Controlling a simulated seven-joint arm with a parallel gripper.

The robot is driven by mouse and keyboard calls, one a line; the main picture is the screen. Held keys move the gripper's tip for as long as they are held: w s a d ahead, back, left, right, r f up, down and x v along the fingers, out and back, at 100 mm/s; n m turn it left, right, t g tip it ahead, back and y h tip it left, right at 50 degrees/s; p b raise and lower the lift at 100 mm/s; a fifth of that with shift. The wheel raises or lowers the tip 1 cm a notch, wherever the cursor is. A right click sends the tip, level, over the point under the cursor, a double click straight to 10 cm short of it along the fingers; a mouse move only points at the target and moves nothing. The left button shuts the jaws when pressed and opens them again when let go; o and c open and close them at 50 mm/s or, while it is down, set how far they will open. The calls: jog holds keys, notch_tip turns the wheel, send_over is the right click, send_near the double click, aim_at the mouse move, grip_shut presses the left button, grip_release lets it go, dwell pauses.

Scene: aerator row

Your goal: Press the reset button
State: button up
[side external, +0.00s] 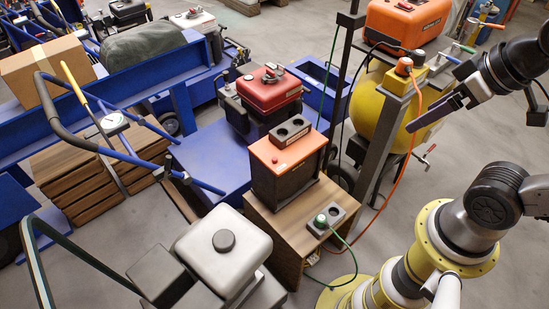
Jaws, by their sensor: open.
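A dark box with an orange top (268,150) stands on a wooden cabinet (258,216) near the middle. A small round red button (275,160) shows on the orange top, likely the reset button; no label on it can be read. My gripper (412,127) is in the air at the upper right, its dark fingers pointing left and down. It is open and seen nearly edge-on, so the gap is hard to make out. It is well to the right of the red button and apart from it, with nothing visible in it.
A dark socket block (292,129) sits at the back of the orange top. A green plug (320,220) with a green cable is in a second block on the cabinet.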

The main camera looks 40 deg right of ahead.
grip_shut()
dwell(1.5)
